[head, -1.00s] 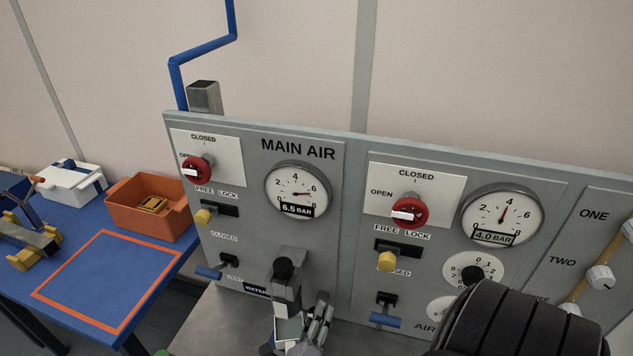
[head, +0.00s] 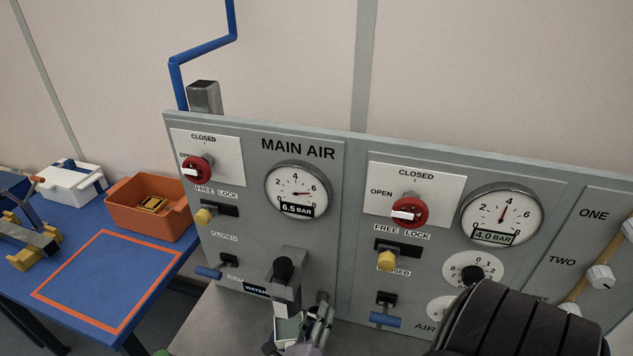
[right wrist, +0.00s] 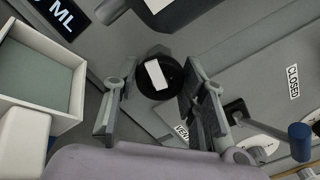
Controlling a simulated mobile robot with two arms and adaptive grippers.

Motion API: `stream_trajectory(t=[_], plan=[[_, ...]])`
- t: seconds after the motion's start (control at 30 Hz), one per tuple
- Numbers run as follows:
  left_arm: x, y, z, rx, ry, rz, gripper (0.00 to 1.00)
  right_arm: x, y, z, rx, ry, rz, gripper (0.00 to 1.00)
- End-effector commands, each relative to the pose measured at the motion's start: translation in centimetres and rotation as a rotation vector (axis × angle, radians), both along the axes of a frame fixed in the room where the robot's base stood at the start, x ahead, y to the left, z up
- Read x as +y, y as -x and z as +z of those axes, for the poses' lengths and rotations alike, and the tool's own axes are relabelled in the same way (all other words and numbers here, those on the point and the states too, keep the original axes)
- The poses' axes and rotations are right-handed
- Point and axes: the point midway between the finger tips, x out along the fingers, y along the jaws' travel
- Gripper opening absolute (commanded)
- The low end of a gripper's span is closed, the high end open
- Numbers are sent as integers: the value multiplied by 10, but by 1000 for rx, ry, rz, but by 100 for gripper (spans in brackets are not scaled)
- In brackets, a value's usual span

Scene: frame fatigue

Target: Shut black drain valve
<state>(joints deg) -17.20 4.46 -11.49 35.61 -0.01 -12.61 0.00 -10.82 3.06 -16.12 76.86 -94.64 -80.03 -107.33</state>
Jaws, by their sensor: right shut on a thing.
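The black drain valve is a round black knob with a white pointer bar (right wrist: 157,82), in the middle of the right wrist view. The white bar is slightly tilted in that view. In the head view my right gripper (head: 319,322) is low in the middle, in front of the panel under the grey water unit (head: 289,295). The drain knob cannot be made out clearly there. My left gripper is not in view.
A white open-topped container (right wrist: 50,92) is close left of the gripper. A blue-tipped lever (right wrist: 300,140) sticks out at right. The panel (head: 352,170) carries red knobs, yellow locks and gauges. A blue table (head: 120,275) with an orange bin (head: 120,208) stands at left.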

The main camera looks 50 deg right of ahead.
Motion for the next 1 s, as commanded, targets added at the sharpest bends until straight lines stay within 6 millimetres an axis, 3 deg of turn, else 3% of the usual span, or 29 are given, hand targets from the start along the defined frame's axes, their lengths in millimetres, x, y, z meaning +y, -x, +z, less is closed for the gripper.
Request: stream_trajectory(t=[0.5, 1.0], plan=[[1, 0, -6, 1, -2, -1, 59, 0, 0, 0, -283, -146, 1, 11], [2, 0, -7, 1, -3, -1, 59, 0, 0, 1, -332, -171, 0, 11]])
